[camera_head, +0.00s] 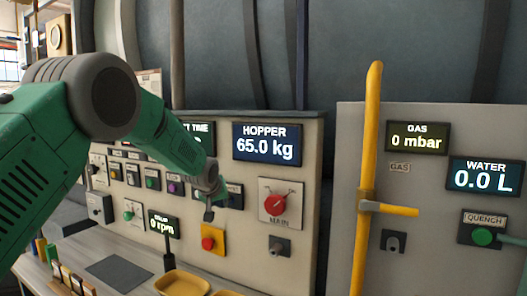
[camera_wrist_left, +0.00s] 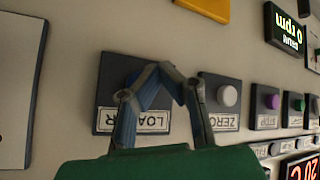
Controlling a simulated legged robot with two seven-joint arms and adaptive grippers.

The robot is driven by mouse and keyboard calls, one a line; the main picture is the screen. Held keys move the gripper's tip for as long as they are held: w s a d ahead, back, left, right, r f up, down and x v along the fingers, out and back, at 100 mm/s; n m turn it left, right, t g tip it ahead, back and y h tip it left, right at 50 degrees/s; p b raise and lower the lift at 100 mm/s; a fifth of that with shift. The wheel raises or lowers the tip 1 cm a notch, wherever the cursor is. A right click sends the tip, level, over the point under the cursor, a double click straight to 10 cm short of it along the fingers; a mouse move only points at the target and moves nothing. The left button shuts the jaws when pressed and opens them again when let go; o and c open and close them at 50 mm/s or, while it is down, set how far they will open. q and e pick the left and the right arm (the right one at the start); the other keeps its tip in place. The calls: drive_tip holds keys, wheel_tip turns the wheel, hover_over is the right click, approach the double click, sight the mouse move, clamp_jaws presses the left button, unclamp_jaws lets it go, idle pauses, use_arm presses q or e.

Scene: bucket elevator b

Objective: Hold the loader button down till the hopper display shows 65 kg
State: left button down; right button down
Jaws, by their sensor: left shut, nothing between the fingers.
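The hopper display (camera_head: 266,143) on the grey control panel reads 65.0 kg. My left gripper (camera_head: 210,203) reaches in from the left to the panel below that display. In the left wrist view my left gripper (camera_wrist_left: 160,76) is shut and empty, with its fingertips over the dark plate labelled LOADER (camera_wrist_left: 112,70). The loader button itself is hidden behind the fingers, and I cannot tell whether they touch it. My right gripper is not in view.
The plate with the white ZERO button (camera_wrist_left: 228,95) is right beside the fingers in the wrist view. A red rotary knob (camera_head: 276,204) and a red button on a yellow plate (camera_head: 212,239) are close by. A yellow pipe (camera_head: 366,170) stands to the right.

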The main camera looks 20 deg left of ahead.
use_arm(q)
drive_tip(key=shift+s+d+r, duration=0.2)
drive_tip(key=shift+s+d, duration=0.35)
drive_tip(key=shift+s, duration=0.35)
drive_tip(key=shift+s+a+b, duration=0.15)
drive_tip(key=shift+s+b, duration=0.1)
drive_tip(key=shift+s, duration=1)
drive_tip(key=shift+s+a+b, duration=0.1)
drive_tip(key=shift+s+b, duration=0.1)
drive_tip(key=shift+s, duration=1.05)
